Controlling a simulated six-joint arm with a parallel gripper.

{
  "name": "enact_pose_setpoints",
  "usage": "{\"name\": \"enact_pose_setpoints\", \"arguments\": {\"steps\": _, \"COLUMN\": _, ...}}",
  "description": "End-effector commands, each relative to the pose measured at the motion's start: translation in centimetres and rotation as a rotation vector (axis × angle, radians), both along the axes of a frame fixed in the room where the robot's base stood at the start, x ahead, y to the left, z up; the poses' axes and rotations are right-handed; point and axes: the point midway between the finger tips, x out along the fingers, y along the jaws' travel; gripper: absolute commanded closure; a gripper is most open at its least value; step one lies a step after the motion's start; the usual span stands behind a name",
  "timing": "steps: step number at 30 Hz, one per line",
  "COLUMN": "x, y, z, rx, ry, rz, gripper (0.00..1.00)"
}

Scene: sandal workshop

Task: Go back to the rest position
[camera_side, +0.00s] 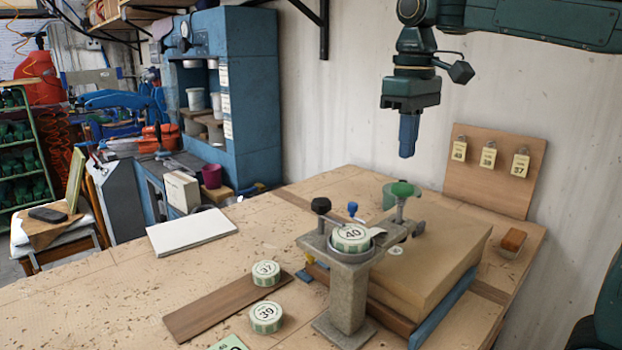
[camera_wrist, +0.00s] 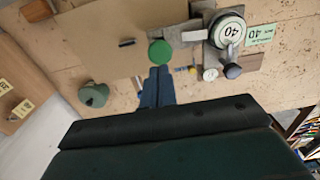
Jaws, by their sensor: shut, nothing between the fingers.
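My gripper (camera_side: 408,152) hangs over the back of the workbench in the side view, fingers pointing down. Its blue fingers are shut with nothing between them. They also show in the wrist view (camera_wrist: 158,72), where the bench lies beyond them. My gripper is up in the air, clear of the bench. Below it in the side view is a stone-coloured fixture (camera_side: 347,290) with a roll marked 40 (camera_side: 351,237) on it. A green knob (camera_side: 402,188) stands on the fixture's back end.
Rolls marked 37 (camera_side: 266,272) and 39 (camera_side: 266,317) are on the bench by a brown strip (camera_side: 222,305). A cardboard-coloured block (camera_side: 430,270) lies right of the fixture. A board with several numbered tags (camera_side: 494,170) leans on the wall. A brush (camera_side: 513,243) lies at right.

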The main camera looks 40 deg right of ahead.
Motion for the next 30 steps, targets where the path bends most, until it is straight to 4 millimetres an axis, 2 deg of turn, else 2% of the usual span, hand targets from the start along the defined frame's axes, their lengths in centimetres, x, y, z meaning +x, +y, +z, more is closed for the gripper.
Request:
{"name": "enact_pose_setpoints", "arguments": {"steps": 8, "x": -1.6, "y": 0.3, "z": -0.4, "rx": -0.003, "ry": -0.044, "rz": 0.000, "gripper": 1.00}}
{"name": "enact_pose_setpoints", "arguments": {"steps": 14, "x": -4.5, "y": 0.9, "z": -1.6, "rx": -0.007, "ry": -0.123, "rz": 0.001, "gripper": 1.00}}
{"name": "enact_pose_setpoints", "arguments": {"steps": 23, "x": -9.5, "y": 1.7, "z": -5.0, "rx": -0.009, "ry": -0.270, "rz": 0.001, "gripper": 1.00}}
{"name": "enact_pose_setpoints", "arguments": {"steps": 30, "x": -13.2, "y": 2.2, "z": -8.6, "rx": -0.006, "ry": -0.387, "rz": 0.001, "gripper": 1.00}}
